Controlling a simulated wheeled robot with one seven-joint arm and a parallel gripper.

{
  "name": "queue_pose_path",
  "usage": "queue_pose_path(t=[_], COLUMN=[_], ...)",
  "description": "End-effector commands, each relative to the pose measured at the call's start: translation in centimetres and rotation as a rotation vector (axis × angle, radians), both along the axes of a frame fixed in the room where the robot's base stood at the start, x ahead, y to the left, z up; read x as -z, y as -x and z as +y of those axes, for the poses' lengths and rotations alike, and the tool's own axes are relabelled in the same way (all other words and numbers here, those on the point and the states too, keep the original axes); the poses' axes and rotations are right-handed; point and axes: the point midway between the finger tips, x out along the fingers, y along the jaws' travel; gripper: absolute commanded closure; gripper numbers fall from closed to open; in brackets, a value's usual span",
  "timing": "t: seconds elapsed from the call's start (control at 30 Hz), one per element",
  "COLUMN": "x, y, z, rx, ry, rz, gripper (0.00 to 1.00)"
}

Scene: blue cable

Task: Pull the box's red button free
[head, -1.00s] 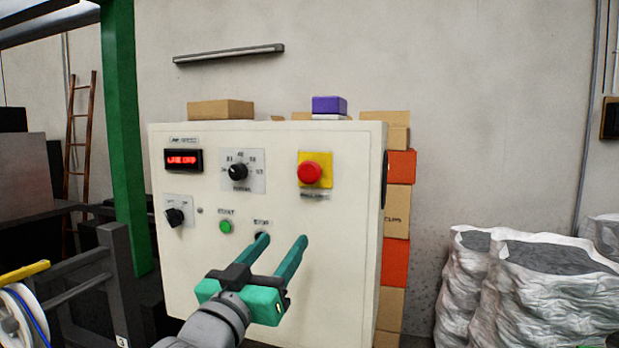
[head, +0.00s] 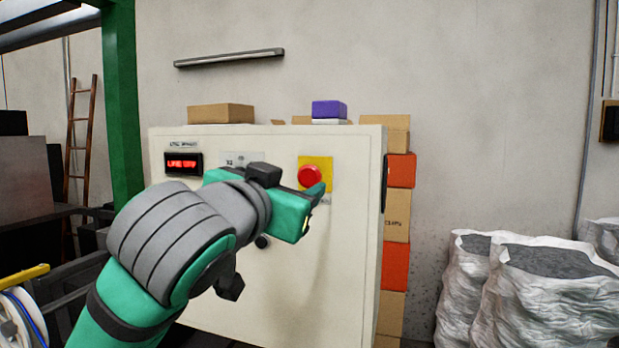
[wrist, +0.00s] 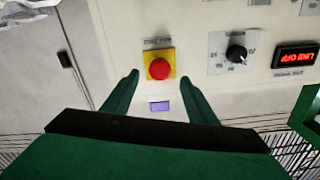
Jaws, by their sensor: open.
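The red button (head: 310,176) is a round mushroom knob on a yellow square plate, on the front of the cream control box (head: 345,230). In the head view my gripper (head: 314,190) is in front of the box, and its fingertips reach the lower part of the button's plate; one finger is mostly hidden. In the wrist view the red button (wrist: 159,69) shows upside down between the two spread fingertips of my gripper (wrist: 159,80). The fingers are open and empty. I cannot tell whether either finger touches the button.
A red-lit display (head: 183,163) is at the box's upper left; a black rotary knob (wrist: 236,53) shows beside the button in the wrist view. A purple box (head: 329,107) and cardboard boxes stand on top or behind. White sacks (head: 540,290) stand at the right.

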Motion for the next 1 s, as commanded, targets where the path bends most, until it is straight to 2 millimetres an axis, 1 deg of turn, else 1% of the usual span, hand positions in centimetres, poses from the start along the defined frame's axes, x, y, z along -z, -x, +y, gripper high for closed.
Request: queue_pose_path(t=[0.03, 0.2, 0.4, 0.6, 0.87, 0.9, 0.97, 1.0], x=[0.0, 0.0, 0.0, 0.0, 0.0, 0.0, 0.0, 0.0], y=[-0.9, -3.8, -6.5, -7.6, -7.8, -7.8, -7.8, -7.8], z=[-0.3, -1.3, -2.1, -2.5, -2.5, -2.5, -2.5, -2.5], rx=[0.001, 0.001, 0.001, 0.0, 0.0, 0.0, 0.0, 0.0], ry=[0.001, 0.001, 0.0, 0.0, 0.0, 0.0, 0.0, 0.0], rz=[0.001, 0.001, 0.0, -0.001, -0.001, -0.001, -0.001, -0.001], gripper=[0.47, 0.47, 0.47, 0.47, 0.47, 0.5, 0.64, 0.74])
